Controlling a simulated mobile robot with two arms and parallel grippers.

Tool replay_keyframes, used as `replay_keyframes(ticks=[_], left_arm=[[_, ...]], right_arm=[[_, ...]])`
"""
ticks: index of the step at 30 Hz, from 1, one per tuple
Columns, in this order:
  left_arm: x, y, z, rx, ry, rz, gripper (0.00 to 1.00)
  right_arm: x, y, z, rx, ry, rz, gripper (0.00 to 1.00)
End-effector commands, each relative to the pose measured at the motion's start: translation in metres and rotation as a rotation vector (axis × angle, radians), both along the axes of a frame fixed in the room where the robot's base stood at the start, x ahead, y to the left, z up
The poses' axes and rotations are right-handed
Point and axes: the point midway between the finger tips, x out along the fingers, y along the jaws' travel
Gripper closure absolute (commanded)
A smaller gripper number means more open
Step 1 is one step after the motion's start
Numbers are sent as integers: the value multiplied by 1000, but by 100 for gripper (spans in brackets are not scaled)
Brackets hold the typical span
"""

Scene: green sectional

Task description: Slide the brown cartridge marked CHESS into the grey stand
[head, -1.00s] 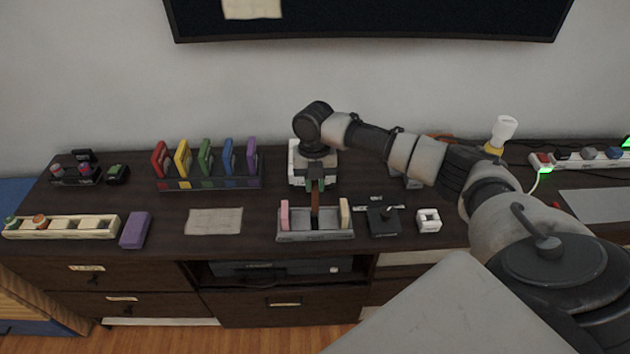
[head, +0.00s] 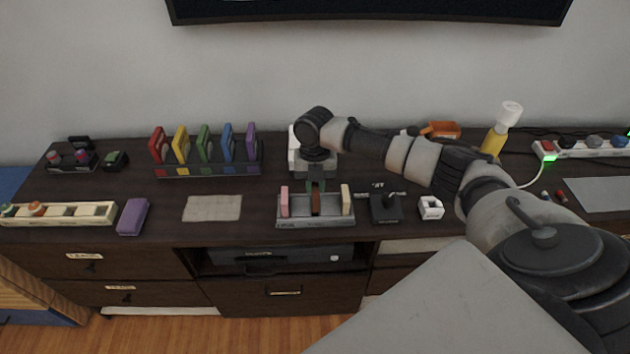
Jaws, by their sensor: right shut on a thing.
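My left gripper is not in view.
A black joystick (head: 385,207) and a small white block (head: 430,208) stand right of the stand. A grey mat (head: 213,208) lies to its left. A rack (head: 208,170) of several coloured cartridges is behind left. A white device (head: 297,160) stands behind my gripper.

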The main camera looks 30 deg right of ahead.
Motion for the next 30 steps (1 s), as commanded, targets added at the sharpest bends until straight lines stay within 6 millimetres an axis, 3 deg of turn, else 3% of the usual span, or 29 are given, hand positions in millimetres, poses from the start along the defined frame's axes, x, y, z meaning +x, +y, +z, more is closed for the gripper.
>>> replay_keyframes(ticks=[30], left_arm=[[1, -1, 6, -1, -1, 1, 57]], right_arm=[[0, 0, 0, 0, 0, 0, 100]])
